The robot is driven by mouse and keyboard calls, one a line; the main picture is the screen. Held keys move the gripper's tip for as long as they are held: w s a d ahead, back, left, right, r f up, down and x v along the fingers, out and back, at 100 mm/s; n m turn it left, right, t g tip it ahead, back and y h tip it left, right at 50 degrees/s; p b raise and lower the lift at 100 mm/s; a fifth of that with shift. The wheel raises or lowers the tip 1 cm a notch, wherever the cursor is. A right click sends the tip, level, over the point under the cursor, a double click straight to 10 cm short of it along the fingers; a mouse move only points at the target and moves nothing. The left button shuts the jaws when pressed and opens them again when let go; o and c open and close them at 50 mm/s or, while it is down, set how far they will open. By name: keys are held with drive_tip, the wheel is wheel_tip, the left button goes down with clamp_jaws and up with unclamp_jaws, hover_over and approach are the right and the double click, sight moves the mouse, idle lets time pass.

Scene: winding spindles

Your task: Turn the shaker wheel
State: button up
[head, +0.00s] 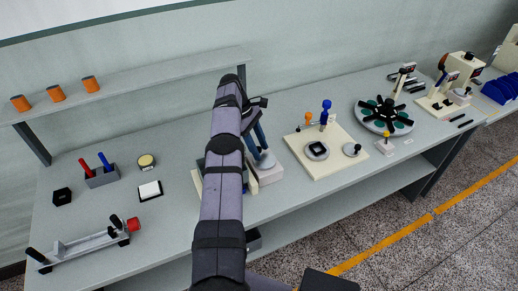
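A round grey disc (385,116) with black radial arms and teal sectors lies on the right half of the bench. It is the most wheel-like thing in view, but I cannot tell for sure that it is the shaker wheel. My arm rises through the middle of the picture and bends down near a pale block. My gripper (262,152) seems to be low by this block, well left of the disc. Its fingers are too small and covered to read.
A cream board (326,148) with orange and blue knobs stands between my arm and the disc. A cream machine (461,72) and blue bins (498,90) are at right. A shelf (150,84) overhangs the back left.

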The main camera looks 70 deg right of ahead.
sight(259, 148)
wheel_tip(259, 148, up, 8)
drive_tip(key=p, duration=0.4)
drive_tip(key=shift+f, duration=0.25)
drive_tip(key=shift+r+p, duration=0.95)
